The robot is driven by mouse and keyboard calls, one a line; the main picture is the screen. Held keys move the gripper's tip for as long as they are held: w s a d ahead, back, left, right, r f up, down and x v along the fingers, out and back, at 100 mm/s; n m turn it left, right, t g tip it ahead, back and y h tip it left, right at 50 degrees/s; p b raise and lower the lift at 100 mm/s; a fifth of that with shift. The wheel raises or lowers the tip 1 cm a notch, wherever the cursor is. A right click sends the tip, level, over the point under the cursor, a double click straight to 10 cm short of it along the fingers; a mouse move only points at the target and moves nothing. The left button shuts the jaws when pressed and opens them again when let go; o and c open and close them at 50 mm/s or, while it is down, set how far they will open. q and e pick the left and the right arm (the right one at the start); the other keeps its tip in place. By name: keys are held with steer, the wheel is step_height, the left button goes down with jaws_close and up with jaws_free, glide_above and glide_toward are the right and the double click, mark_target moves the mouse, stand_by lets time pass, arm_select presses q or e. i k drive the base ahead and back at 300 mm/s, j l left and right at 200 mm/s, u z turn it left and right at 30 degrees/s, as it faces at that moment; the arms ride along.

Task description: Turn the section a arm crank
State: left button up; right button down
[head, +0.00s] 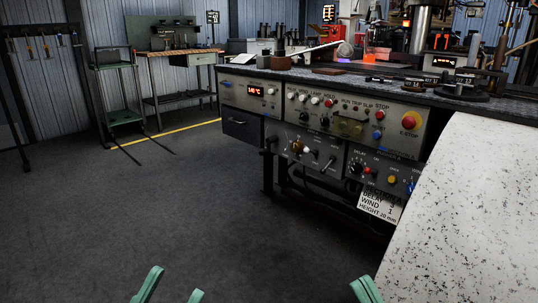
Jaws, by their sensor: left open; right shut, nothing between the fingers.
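A dark crank-like handle (328,164) sits on the lower front panel (312,171) of the machine bench, right of a brass knob (297,146). I cannot tell for certain that it is the section A arm crank. A white card (380,204) reading "SECTION A", with delay, wind and height lines, hangs below the panels.
The upper panel (345,122) carries a red E-stop button (409,121) and several switches. A speckled white surface (470,220) fills the lower right. A wooden workbench (180,53) stands at the back left. The dark floor (170,210) in front is clear.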

mark_target(269, 140)
steer(key=i+j, duration=0.2)
steer(key=j, duration=0.15)
steer(key=i+j+z, duration=0.15)
steer(key=j, duration=0.25)
steer(key=i+j+z, duration=0.35)
steer(key=i+j, duration=0.35)
steer(key=i, duration=0.15)
